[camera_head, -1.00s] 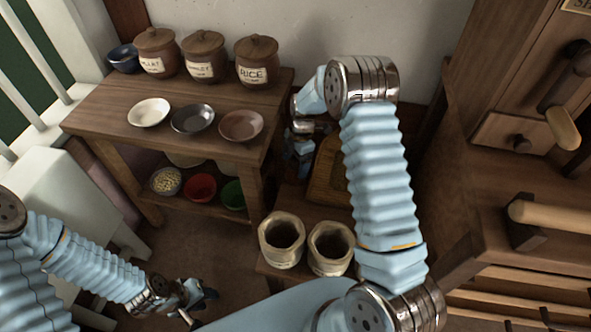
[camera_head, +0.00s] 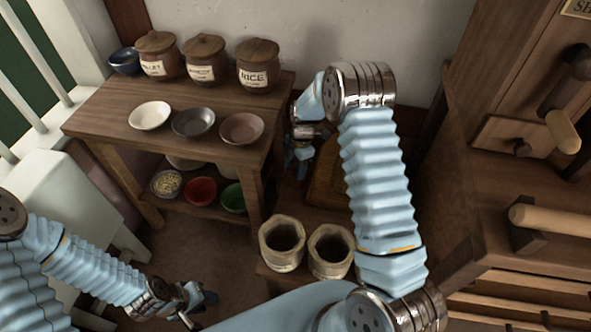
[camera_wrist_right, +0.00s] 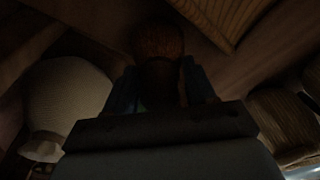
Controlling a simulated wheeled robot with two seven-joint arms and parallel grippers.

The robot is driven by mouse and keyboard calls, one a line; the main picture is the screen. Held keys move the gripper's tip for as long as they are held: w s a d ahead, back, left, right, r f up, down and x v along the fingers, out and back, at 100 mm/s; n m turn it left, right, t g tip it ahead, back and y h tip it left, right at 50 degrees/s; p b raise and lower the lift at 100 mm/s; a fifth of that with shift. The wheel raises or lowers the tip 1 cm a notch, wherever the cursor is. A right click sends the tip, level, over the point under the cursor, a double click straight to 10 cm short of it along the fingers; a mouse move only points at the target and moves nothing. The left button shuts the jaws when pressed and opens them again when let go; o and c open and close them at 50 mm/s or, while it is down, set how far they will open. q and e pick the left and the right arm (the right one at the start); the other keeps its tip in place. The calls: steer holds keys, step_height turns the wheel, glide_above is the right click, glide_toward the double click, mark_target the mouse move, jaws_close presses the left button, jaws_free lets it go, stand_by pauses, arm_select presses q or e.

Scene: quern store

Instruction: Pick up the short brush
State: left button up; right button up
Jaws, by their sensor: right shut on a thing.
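In the right wrist view my right gripper (camera_wrist_right: 158,92) is shut on a brown rounded thing, which I take to be the short brush (camera_wrist_right: 158,40). Only its upper part shows above the fingers, and the view is dark. In the head view my right gripper (camera_head: 298,165) hangs beside the table's right end, low and partly hidden, and the brush cannot be made out there. My left gripper (camera_head: 200,308) is low at the bottom left over the floor, small and dim, so its jaws cannot be read.
A wooden table (camera_head: 100,122) holds lidded jars, among them a rice jar (camera_head: 258,66), and three shallow bowls. Smaller bowls, one red (camera_head: 201,190), sit on its lower shelf. Two open sacks (camera_head: 283,243) stand in front. A wooden cabinet (camera_head: 520,190) fills the right side.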

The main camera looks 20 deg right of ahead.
step_height(320, 180, up, 3)
steer(key=s+d+r+b, duration=0.1)
steer(key=s+d+r, duration=0.1)
steer(key=s+r, duration=0.8)
steer(key=s, duration=0.4)
steer(key=o, duration=0.6)
steer(key=shift+c, duration=0.2)
steer(key=c, duration=0.6)
steer(key=shift+c, duration=0.2)
